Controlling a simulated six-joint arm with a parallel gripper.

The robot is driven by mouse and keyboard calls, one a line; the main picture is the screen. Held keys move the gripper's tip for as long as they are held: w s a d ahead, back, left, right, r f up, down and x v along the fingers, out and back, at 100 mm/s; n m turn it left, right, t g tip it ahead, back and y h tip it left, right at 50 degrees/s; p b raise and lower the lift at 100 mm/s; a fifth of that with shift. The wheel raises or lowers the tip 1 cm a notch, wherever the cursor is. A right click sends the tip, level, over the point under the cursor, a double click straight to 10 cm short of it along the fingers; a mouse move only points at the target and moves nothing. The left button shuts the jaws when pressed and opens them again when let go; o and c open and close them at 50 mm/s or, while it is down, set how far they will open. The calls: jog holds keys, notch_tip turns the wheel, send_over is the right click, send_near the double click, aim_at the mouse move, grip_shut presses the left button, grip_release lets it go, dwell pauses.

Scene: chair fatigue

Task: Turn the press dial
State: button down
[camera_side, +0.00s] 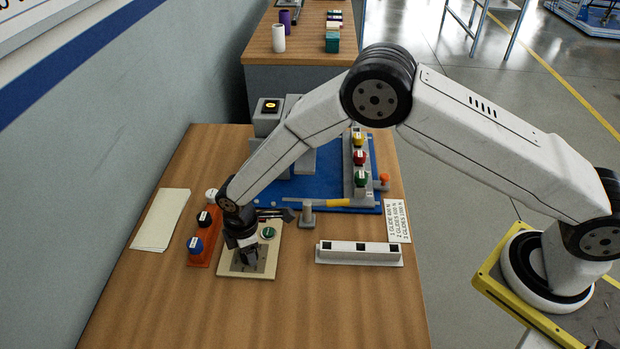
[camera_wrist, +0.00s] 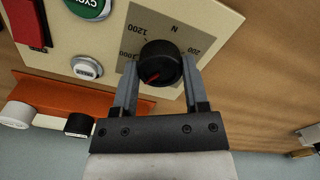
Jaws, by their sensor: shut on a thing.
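The press dial (camera_wrist: 160,64) is a round black knob with a red pointer line, on a grey scale plate marked N, 200 and 1200. My gripper (camera_wrist: 157,75) is shut on the dial, one finger on each side of it. In the wrist view the red line points to the lower left. In the side view the cream control panel (camera_side: 233,264) lies on the table and my gripper (camera_side: 246,256) points down at its grey plate, hiding the dial.
An orange rack (camera_side: 199,257) with blue, black and white pieces stands left of the panel. A white slotted holder (camera_side: 358,253) and a label card (camera_side: 397,221) lie to the right. The blue-based press fixture (camera_side: 325,185) stands behind. The table's front is clear.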

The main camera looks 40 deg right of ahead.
jog(key=m, duration=0.4)
jog(key=shift+m, duration=0.3)
jog(key=m, duration=0.4)
jog(key=shift+m, duration=0.4)
jog(key=shift+c, duration=0.5)
grip_release()
jog(key=shift+r, duration=0.1)
jog(key=shift+r, duration=3.8)
